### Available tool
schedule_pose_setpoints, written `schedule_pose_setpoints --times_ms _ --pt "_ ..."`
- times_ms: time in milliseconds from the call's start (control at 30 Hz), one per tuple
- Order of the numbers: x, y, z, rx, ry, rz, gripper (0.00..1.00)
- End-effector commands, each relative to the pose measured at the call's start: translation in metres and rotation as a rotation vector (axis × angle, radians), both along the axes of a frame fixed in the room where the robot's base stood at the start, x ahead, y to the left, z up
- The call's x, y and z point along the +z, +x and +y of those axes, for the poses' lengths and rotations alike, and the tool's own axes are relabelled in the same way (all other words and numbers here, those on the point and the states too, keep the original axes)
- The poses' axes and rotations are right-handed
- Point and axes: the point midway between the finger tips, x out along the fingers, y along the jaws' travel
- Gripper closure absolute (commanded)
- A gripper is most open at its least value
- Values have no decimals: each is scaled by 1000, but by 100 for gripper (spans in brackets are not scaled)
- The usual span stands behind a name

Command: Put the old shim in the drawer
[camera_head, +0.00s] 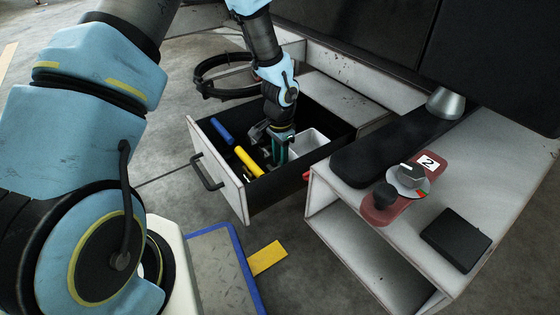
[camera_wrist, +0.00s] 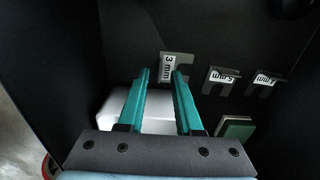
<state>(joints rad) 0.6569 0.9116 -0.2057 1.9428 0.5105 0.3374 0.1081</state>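My gripper (camera_head: 280,150) reaches down into the pulled-out drawer (camera_head: 218,168). In the wrist view its two teal fingers (camera_wrist: 161,74) stand apart, with nothing clearly held between them. A grey notched shim marked "3 mm" (camera_wrist: 168,62) lies just beyond the fingertips, partly covered by the right one. Two more grey shims with white labels lie to the right: one seems marked 5 mm (camera_wrist: 221,82), the other's label (camera_wrist: 263,81) is hard to read. I cannot tell which shim is the old one.
The drawer also holds a blue cylinder (camera_head: 221,131), a yellow cylinder (camera_head: 248,161) and a white bin (camera_head: 309,141). The bin also shows beneath the fingers in the wrist view (camera_wrist: 158,112), near a green block (camera_wrist: 235,128). A red piece with a dial (camera_head: 384,210) sits on the console.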

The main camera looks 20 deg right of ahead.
Motion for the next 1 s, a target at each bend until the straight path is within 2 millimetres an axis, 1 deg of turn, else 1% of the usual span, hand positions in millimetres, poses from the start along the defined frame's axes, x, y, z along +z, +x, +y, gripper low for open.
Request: schedule_pose_setpoints --times_ms 33,100,300,400,500,600,800,867,900,967,1000 --pt "17 1 0 1 -2 -1 66" --pt "34 1 0 1 -2 -2 66" --pt "74 0 0 1 0 -1 66" --pt "88 0 0 -1 -1 -1 66" --pt "97 0 0 -1 0 0 66" --pt "102 0 0 0 1 0 66" --pt "104 1 2 5 1 -1 66" --pt "109 5 8 26 1 -5 66" --pt "115 9 16 53 2 -10 66" --pt "130 18 36 120 2 -20 66" --pt "143 25 53 178 1 -28 66"
